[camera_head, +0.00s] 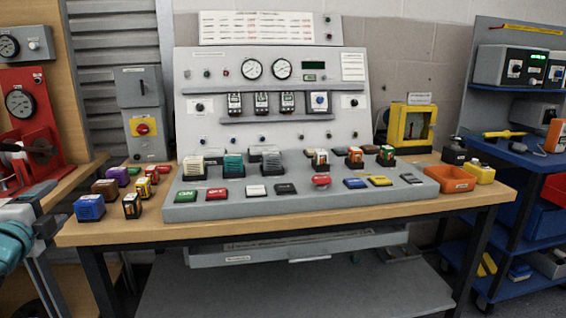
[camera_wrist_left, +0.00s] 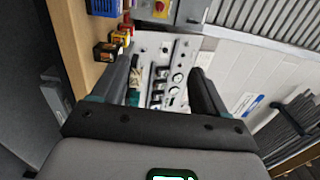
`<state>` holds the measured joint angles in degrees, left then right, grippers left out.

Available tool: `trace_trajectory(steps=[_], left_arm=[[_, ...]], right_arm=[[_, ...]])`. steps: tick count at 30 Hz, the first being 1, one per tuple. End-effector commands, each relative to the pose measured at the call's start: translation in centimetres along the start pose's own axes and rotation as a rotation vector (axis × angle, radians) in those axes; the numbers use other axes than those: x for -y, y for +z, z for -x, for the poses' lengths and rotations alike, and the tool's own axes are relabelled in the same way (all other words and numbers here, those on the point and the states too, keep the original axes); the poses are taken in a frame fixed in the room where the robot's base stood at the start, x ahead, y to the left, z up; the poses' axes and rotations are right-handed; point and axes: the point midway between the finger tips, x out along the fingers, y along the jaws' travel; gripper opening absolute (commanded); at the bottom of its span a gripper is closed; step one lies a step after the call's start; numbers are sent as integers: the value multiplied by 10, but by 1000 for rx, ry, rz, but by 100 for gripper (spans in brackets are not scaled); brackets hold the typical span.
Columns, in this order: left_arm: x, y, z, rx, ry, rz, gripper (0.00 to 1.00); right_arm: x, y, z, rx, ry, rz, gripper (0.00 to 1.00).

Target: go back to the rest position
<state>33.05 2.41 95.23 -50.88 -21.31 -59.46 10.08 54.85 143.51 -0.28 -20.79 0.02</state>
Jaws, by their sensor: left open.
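My left gripper (camera_head: 40,208) is at the left edge of the head view, partly cut off, beside the left end of the wooden bench (camera_head: 300,222). In the left wrist view its two dark fingers (camera_wrist_left: 162,84) stand wide apart. Nothing is held between them. Beyond them the control console shows turned on its side in that view. My right gripper is in neither view.
The grey console (camera_head: 270,110) stands on the bench. Several coloured blocks, among them a blue one (camera_head: 89,207), sit at the bench's left end near my gripper. A red gauge stand (camera_head: 38,135) is at far left; a blue shelf cart (camera_head: 513,165) is at right.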

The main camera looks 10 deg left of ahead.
Motion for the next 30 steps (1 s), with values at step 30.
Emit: trace_trajectory(steps=[30], left_arm=[[-220, -176, -37, -278, 403, 218, 73]], right_arm=[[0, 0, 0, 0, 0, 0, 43]])
